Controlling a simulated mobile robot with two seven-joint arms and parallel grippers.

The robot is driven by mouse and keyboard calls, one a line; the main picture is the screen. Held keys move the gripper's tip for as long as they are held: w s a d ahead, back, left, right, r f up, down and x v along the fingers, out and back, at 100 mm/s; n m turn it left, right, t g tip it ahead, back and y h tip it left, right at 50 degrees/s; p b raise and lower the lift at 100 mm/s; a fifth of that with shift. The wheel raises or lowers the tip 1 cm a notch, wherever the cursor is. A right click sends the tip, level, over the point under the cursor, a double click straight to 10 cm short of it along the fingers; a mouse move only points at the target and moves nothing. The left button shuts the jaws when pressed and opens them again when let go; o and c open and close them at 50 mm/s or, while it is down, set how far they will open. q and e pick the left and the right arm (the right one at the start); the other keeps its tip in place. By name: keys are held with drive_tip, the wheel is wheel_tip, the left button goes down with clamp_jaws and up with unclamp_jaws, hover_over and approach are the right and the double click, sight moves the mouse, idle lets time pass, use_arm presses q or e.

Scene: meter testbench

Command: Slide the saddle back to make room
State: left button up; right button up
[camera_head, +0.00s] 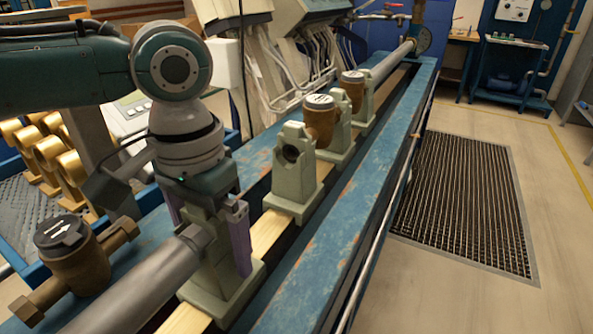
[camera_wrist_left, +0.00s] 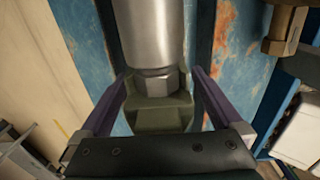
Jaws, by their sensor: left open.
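The nearest saddle (camera_head: 222,280), a pale green block, stands on the wooden strip of the blue bench. The end of a thick grey pipe (camera_head: 150,290) is at this saddle. My left gripper (camera_head: 211,247) points down over the saddle with its purple fingers on either side. In the left wrist view the open fingers (camera_wrist_left: 160,82) flank the saddle (camera_wrist_left: 158,115) and the metal pipe end (camera_wrist_left: 150,35). I cannot tell whether the fingers touch the saddle. My right gripper is not in view.
A second green saddle (camera_head: 293,185) stands farther along the bench (camera_head: 345,225), with bare strip between. Beyond it, brass meters (camera_head: 320,122) sit between more saddles. Another brass meter (camera_head: 78,262) lies at the near left, beside the pipe. A floor grate (camera_head: 470,200) is to the right.

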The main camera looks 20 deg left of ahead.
use_arm(q)
wheel_tip(320, 180, up, 10)
drive_tip(key=shift+f+p, duration=0.1)
drive_tip(key=shift+p, duration=0.55)
